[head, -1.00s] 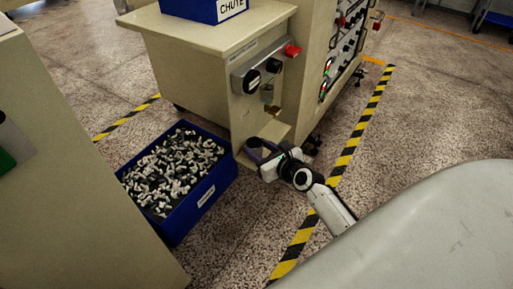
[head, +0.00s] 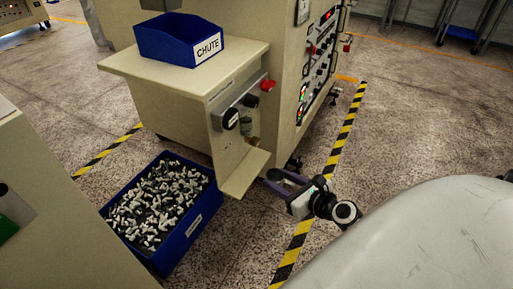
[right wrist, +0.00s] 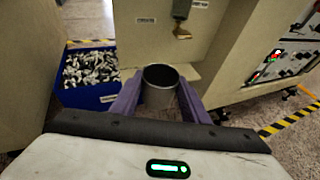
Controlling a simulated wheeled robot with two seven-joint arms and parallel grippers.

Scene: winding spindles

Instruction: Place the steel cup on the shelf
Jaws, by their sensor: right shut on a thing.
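The steel cup (right wrist: 160,92) is a grey, open-topped cylinder, upright between the purple fingers of my right gripper (right wrist: 158,98) in the right wrist view. The fingers are shut on its sides. In the head view my right gripper (head: 279,180) is just right of the small beige shelf (head: 245,174) on the machine's front, and the cup is hard to make out there. In the wrist view the shelf (right wrist: 187,72) shows behind the cup. No contact between cup and shelf can be made out. My left gripper is not in view.
A blue bin (head: 190,228) of small black and white parts stands on the floor left of the shelf. A blue CHUTE box (head: 165,45) sits on the machine top. Knobs and a red button (head: 268,86) are above the shelf. Its visible top is clear.

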